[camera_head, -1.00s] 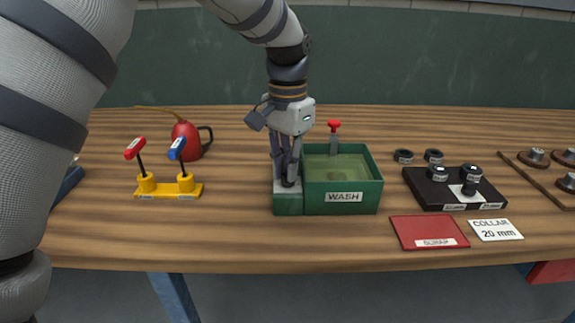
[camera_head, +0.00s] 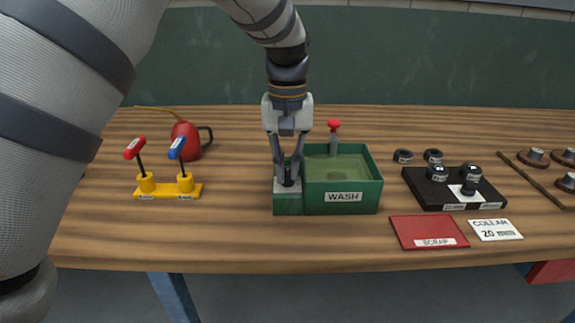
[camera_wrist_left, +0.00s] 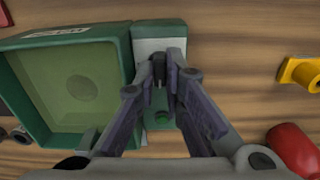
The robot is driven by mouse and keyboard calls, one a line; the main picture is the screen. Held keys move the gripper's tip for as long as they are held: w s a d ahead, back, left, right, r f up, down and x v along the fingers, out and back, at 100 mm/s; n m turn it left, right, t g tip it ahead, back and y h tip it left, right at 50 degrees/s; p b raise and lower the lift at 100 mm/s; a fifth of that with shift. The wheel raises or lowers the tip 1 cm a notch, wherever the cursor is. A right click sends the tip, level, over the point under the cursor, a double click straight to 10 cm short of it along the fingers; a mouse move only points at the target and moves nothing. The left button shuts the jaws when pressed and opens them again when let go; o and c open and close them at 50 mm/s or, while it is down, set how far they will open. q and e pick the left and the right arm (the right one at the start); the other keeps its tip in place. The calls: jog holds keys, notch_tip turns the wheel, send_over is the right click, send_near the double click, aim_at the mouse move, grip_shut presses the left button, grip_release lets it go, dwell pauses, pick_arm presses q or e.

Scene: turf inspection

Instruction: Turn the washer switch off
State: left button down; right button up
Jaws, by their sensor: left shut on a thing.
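The green washer (camera_head: 367,200) with its WASH label stands mid-table; its tank holds greenish liquid. A grey plate (camera_head: 281,188) tops the box on its left side. The small black switch lever (camera_head: 288,180) rises from this plate. My left gripper (camera_head: 288,171) points down over the plate, its fingers shut on the lever. In the left wrist view the dark lever (camera_wrist_left: 159,66) shows between the fingertips, partly hidden by them. Which position the switch is in I cannot tell. My right gripper is not in view.
A red-knobbed lever (camera_head: 334,128) stands behind the tank. A yellow stand (camera_head: 160,191) with red and blue T-handles and a red oil can (camera_head: 186,138) are left. A black block (camera_head: 432,188), red SCRAP mat (camera_head: 420,227) and COLLAR card (camera_head: 495,229) are right.

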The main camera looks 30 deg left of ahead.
pick_arm(q)
jog(key=shift+n, duration=0.4)
jog(key=c, duration=1.7)
grip_release()
